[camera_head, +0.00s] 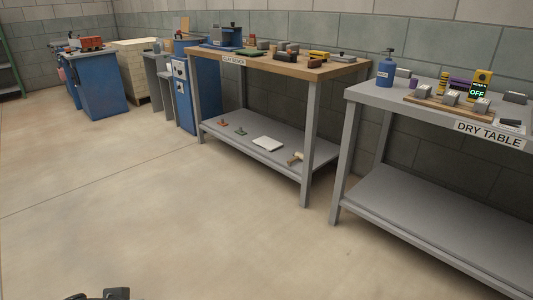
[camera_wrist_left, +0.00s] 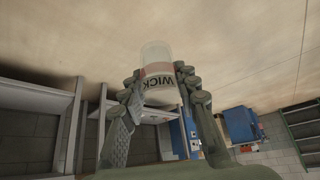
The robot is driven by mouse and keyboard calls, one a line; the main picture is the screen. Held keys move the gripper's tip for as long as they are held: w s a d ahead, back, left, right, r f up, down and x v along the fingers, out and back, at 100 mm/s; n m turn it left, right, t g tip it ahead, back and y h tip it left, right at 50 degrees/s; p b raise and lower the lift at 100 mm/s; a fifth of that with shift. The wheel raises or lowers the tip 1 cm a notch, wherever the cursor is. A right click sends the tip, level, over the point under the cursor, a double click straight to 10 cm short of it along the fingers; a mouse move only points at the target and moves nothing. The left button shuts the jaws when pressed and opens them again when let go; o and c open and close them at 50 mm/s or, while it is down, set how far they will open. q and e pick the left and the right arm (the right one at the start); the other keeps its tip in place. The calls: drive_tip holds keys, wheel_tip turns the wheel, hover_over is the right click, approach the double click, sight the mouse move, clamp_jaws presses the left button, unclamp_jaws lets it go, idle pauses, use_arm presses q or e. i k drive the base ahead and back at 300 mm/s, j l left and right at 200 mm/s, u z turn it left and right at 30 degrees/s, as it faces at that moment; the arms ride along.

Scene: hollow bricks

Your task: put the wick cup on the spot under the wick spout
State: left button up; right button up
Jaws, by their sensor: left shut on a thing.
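The wick cup (camera_wrist_left: 157,58) is a clear cup with a white label reading WICK and a brownish band. It is in the left wrist view, between the fingers of my left gripper (camera_wrist_left: 159,78), which is shut on it. The cup is over open floor, away from the tables. In the head view only a dark piece of my own body shows at the bottom left edge. A blue pump bottle (camera_head: 385,70) with a dark top stands at the left end of the dry table; its label is too small to read. I cannot make out a marked spot under its spout.
The grey dry table (camera_head: 358,95) stands at the right, with a wooden board (camera_head: 450,107) of grey blocks and a yellow device (camera_head: 480,84) reading OFF. The clay bench (camera_head: 262,68) stands left of it, with tools. Bare floor (camera_head: 180,190) lies in front.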

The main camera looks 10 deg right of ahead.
sight(375, 89)
drive_tip(key=i+l+z, duration=0.1)
drive_tip(key=i+z, duration=0.5)
drive_tip(key=z, duration=0.15)
drive_tip(key=i+j+z, duration=0.15)
drive_tip(key=i+z, duration=0.25)
drive_tip(key=i+l+z, duration=0.3)
drive_tip(key=i, duration=0.15)
drive_tip(key=i+l+z, duration=0.3)
drive_tip(key=i, duration=0.2)
drive_tip(key=j, duration=0.1)
